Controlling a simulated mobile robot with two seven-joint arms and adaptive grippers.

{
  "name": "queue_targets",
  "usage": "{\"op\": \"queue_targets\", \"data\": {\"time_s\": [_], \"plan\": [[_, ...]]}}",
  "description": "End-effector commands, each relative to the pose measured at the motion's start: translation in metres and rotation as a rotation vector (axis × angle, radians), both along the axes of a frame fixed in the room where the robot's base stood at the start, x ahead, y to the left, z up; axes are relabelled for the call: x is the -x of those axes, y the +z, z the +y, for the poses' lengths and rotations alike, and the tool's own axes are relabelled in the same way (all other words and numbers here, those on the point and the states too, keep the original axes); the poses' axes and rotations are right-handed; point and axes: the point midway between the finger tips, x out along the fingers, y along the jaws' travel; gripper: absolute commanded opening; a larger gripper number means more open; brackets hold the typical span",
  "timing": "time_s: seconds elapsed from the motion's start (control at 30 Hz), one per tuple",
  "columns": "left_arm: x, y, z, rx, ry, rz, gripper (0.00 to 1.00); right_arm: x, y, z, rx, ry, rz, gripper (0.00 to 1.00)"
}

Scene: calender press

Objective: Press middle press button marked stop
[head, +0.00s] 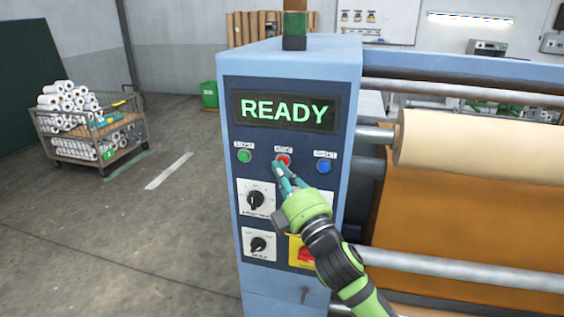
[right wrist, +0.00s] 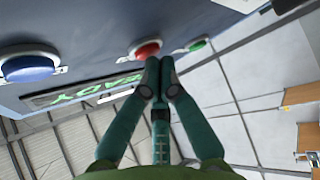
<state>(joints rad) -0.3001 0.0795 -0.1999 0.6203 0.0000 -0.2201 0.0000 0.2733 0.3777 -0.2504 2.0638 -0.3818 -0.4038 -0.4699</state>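The red middle button (head: 283,160) sits on the dark panel of a blue cabinet, under a small label that looks like STOP. My right gripper (head: 279,167) is at this button, with its teal fingertips just below and partly over it. In the right wrist view the red button (right wrist: 145,48) is just beyond the fingertips (right wrist: 159,72), which are together with nothing between them. I cannot tell whether they touch the button. A green button (head: 244,156) is to its left and a blue button (head: 323,166) to its right. My left gripper is not in view.
A display (head: 285,110) above the buttons reads READY in green. Rotary dials (head: 256,199) sit below on the left, and a yellow-and-red switch (head: 301,251) is partly behind my arm. Rollers (head: 480,145) are at the right. A cart of rolls (head: 90,125) stands far left.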

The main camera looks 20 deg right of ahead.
Motion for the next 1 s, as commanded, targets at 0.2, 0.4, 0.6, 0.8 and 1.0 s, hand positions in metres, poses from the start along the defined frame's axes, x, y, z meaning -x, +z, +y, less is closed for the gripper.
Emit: {"op": "queue_targets", "data": {"time_s": [0.2,0.4,0.6,0.8,1.0], "plan": [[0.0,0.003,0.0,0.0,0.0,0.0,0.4,0.009,0.0,0.006,-0.002,0.001,0.001,0.0],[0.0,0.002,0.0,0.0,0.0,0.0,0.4,0.01,-0.001,0.006,0.0,0.0,0.001,0.0],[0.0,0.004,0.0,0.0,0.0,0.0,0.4,0.014,-0.001,0.01,0.0,0.002,0.002,0.0],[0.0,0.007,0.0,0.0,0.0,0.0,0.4,0.03,0.0,0.021,-0.003,0.003,0.001,0.0],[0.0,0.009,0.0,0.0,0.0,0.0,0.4,0.046,0.0,0.031,-0.001,0.002,0.001,0.0]]}}
